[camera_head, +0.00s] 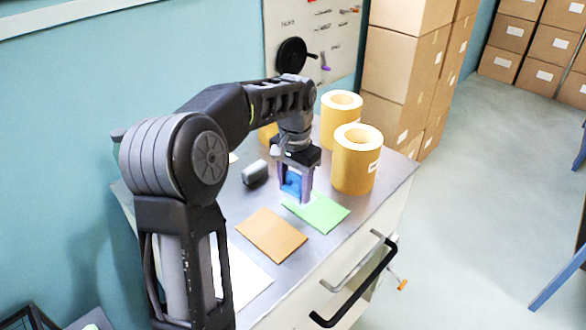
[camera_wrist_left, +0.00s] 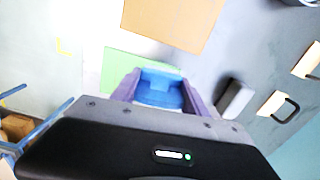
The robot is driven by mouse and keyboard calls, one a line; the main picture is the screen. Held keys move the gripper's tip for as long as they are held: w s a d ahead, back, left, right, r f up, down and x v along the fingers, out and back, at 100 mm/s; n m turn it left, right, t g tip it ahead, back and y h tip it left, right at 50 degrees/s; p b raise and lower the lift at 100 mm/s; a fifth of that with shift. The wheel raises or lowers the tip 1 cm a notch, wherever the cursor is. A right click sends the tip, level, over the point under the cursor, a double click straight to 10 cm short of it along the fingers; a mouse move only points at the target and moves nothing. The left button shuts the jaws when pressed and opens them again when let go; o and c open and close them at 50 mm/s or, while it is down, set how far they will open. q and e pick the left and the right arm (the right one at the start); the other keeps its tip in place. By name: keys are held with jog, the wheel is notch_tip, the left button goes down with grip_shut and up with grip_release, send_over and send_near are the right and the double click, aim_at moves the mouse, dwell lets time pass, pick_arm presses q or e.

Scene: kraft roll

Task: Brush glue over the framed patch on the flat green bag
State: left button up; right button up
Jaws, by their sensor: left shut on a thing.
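The flat green bag (camera_head: 325,215) lies on the grey table near its front edge; part of it also shows in the left wrist view (camera_wrist_left: 116,66). My left gripper (camera_head: 296,196) points down over the bag's left end, its purple fingers shut on a blue tool (camera_head: 292,185), which I take for the glue brush. The blue tool shows between the fingers in the left wrist view (camera_wrist_left: 160,90). The brush's lower end and any contact with the bag are hard to make out. A pale spot shows beneath the gripper, but I cannot make out the patch frame. My right gripper is out of view.
A brown flat bag (camera_head: 271,236) lies left of the green one, with a white sheet (camera_head: 246,278) further left. A grey block (camera_head: 255,173) sits behind. Kraft rolls (camera_head: 356,165) stand at the back right. Black handle (camera_head: 355,285) juts out at the front.

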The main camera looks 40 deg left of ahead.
aim_at(295, 176)
pick_arm(q)
jog(key=shift+r, duration=1.95)
